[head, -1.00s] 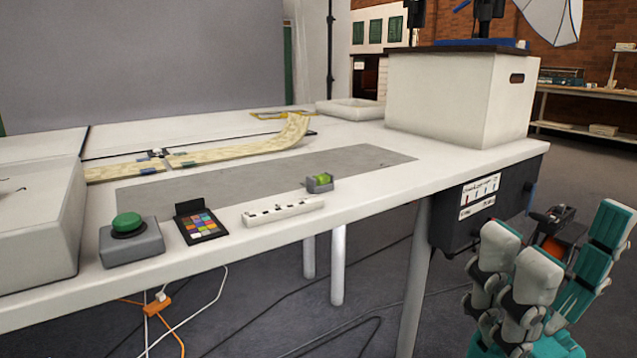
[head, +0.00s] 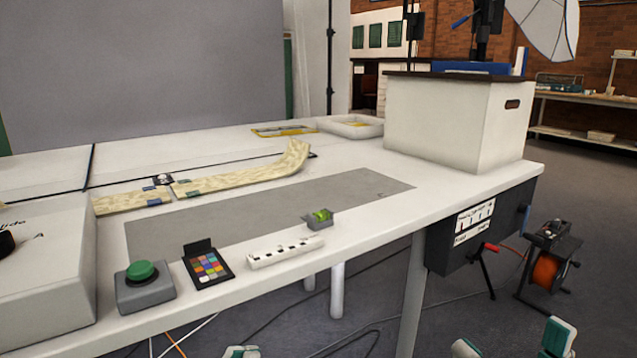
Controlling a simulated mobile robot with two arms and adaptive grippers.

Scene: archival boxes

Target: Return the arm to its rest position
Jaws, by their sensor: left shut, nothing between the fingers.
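My left gripper (head: 241,352) shows only as a small teal and white tip at the bottom edge, below the table's front edge. It is shut and holds nothing. Teal and white parts, apparently of my right arm or gripper, show at the bottom right edge. Most of both arms is out of view below, so the right gripper's jaws cannot be judged. No part of my arms touches the white table (head: 380,235).
On the table are a green button (head: 141,271), colour chart (head: 207,266), white strip (head: 285,251), small grey holder (head: 319,219) and large white box (head: 450,125). A cable reel (head: 547,270) stands on the floor at right. Cables run under the table.

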